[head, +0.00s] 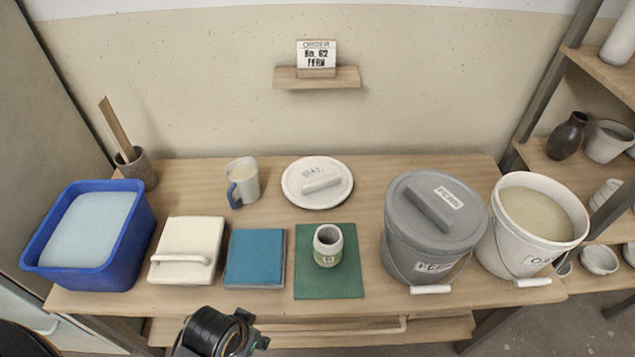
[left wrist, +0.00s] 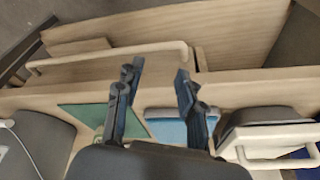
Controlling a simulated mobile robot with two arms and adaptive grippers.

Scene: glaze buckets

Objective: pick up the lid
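A round white lid (head: 318,182) with a bar handle and a hand-written label lies flat at the back middle of the table. A grey lid (head: 434,208) with a bar handle and a label reading FERN sits on the grey bucket (head: 425,262). The white bucket (head: 535,225) beside it is open and holds pale glaze. My left gripper (head: 240,335) is low at the table's front edge, apart from both lids. In the left wrist view, its two fingers (left wrist: 154,78) are spread with nothing between them. My right gripper is not in view.
A small jar (head: 328,245) stands on a green mat (head: 328,284). A blue tile (head: 256,257), a cream handled block (head: 188,248), a blue tub (head: 90,272) and a mug (head: 243,182) stand to its left. Bare table surrounds the white lid. A rail (left wrist: 110,55) runs along the table's front.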

